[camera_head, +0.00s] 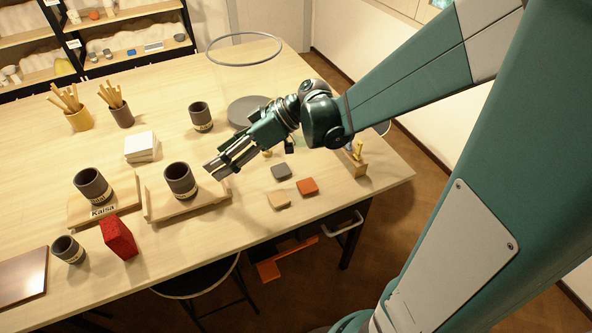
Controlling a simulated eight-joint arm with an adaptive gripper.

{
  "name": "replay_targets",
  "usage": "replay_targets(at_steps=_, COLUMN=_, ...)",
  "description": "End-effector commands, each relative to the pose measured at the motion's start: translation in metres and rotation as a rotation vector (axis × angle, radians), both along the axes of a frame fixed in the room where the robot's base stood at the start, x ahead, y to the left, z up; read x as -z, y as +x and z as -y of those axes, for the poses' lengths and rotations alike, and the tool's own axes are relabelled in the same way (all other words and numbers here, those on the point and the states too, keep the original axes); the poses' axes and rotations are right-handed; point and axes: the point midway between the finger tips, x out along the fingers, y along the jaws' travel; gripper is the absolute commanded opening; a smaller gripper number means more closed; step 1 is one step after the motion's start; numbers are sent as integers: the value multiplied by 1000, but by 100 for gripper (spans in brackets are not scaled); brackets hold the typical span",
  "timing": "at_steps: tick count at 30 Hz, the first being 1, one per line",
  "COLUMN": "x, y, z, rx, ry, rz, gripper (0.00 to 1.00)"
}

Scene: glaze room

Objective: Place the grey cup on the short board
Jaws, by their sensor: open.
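Several dark grey cups with tan marks are in the head view. One grey cup (181,181) stands upright on the right wooden board (212,197). Another cup (92,185) stands on the left wooden board (76,214), behind a "Kaisa" label (103,211). A third cup (200,117) stands on the bare table farther back, and a smaller-looking one (68,250) is at the front left. Which board is the short one is hard to tell. My gripper (217,171) is open and empty, just right of the cup on the right board, apparently above the table.
A red block (118,238) stands before the boards. White blocks (140,147) and two pots of sticks (78,118) are behind them. Grey, orange and tan tiles (307,187) lie right. A grey disc (248,110) lies behind my gripper.

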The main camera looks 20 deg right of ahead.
Motion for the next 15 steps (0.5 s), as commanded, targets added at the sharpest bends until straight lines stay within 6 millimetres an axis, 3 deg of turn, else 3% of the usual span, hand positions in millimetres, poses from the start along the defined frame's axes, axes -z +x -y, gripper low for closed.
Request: replay_targets(at_steps=15, x=-5, y=-46, z=25, rx=295, ry=-196, rz=-189, gripper=60)
